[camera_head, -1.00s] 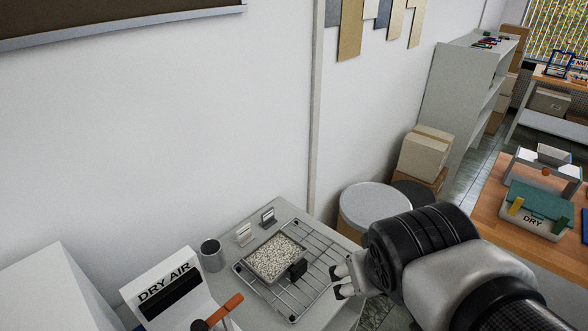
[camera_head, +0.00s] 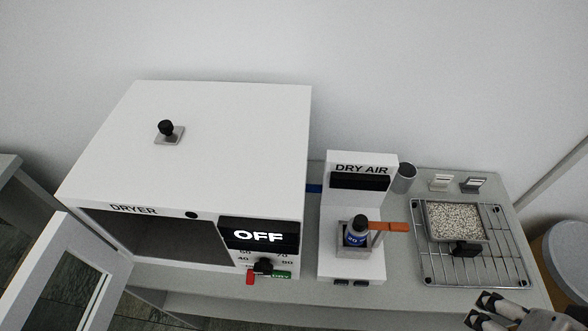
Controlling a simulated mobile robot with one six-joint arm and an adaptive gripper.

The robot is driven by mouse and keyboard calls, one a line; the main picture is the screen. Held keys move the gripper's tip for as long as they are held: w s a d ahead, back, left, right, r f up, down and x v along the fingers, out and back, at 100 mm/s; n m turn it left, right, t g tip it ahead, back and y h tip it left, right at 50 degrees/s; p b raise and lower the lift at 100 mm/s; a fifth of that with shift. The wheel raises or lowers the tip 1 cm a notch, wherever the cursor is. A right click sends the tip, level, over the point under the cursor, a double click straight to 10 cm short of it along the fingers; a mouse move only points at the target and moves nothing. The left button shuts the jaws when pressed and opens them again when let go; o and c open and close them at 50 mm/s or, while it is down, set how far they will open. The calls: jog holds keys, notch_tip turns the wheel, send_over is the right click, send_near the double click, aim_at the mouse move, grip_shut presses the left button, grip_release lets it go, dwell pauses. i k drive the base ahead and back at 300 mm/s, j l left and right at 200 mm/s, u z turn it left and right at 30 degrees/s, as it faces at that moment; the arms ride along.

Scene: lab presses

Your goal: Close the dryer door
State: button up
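The dryer (camera_head: 205,140) is a white box on the grey bench at left, with a dark open chamber (camera_head: 165,238) at its front. Its display reads OFF. The dryer door (camera_head: 62,262) stands open, swung out to the left, with a dark window in a white frame. The lower part of the door is cut off by the picture edge. My gripper (camera_head: 482,311) is at the bottom right, far from the door, in front of the wire rack. Its fingers are apart and nothing shows between them.
A wire rack (camera_head: 500,262) carries a tray of pale pellets (camera_head: 457,222). A grey cup (camera_head: 404,177) stands behind. The space before the bench is open.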

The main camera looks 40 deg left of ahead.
aim_at(64, 233)
jog(key=k+j+u, duration=0.2)
jog(key=u, duration=0.15)
jog(key=k+j+u, duration=0.15)
jog(key=j+u, duration=0.2)
jog(key=k+j+u, duration=0.15)
jog(key=j+u, duration=0.2)
jog(key=k+j, duration=0.15)
jog(key=j, duration=0.3)
jog(key=k+j, duration=0.1)
jog(key=j, duration=0.35)
jog(key=k+j+u, duration=0.1)
jog(key=j, duration=0.4)
jog(key=k+j, duration=0.15)
jog(key=j, duration=0.3)
jog(key=l+u, duration=0.35)
jog(key=k+l+u, duration=0.15)
jog(key=l+u, duration=0.2)
